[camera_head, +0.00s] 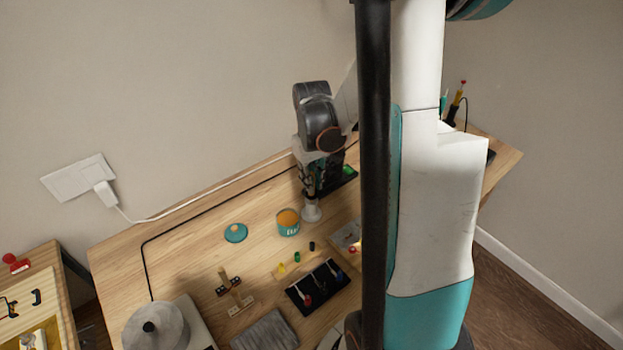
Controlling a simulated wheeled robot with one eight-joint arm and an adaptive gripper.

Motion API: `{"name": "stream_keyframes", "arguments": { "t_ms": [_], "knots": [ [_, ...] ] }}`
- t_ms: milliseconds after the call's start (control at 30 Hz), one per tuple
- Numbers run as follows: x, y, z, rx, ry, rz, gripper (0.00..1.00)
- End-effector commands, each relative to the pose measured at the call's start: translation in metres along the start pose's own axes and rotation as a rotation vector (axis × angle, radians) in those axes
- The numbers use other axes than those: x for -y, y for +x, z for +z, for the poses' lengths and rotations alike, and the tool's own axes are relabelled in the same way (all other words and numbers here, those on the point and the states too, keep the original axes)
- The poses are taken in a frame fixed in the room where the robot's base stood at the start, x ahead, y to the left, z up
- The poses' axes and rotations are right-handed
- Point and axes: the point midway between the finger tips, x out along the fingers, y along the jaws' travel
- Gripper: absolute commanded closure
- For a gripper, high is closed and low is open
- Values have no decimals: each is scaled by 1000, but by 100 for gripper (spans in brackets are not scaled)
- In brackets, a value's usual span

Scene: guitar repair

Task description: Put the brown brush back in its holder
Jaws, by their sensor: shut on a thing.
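My gripper (309,188) points down over the back middle of the workbench, behind the orange-topped tin. It is small and dark in this view. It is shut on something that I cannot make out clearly. A pale, flared shape (311,213) shows just below it, and I cannot tell whether it is held or stands on the bench. I cannot pick out the brown brush with certainty. A black tray (297,293) holds several thin tools with coloured ends. I cannot tell which thing is the brush holder.
A teal tin with orange contents (288,229) stands near my gripper, its teal lid (235,233) to the left. A grey cloth (264,332) lies at the front. My column hides the bench's right part. The left back is clear.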

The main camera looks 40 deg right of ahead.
Motion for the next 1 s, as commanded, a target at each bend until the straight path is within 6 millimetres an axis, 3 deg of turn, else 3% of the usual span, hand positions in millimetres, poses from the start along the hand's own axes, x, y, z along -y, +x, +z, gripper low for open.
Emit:
{"name": "stream_keyframes", "arguments": {
  "t_ms": [767,800,900,1000],
  "knots": [
    [0,16,0,0,0,0,100],
    [0,16,0,0,0,0,83],
    [0,16,0,0,0,0,64],
    [0,16,0,0,0,0,64]
  ]
}}
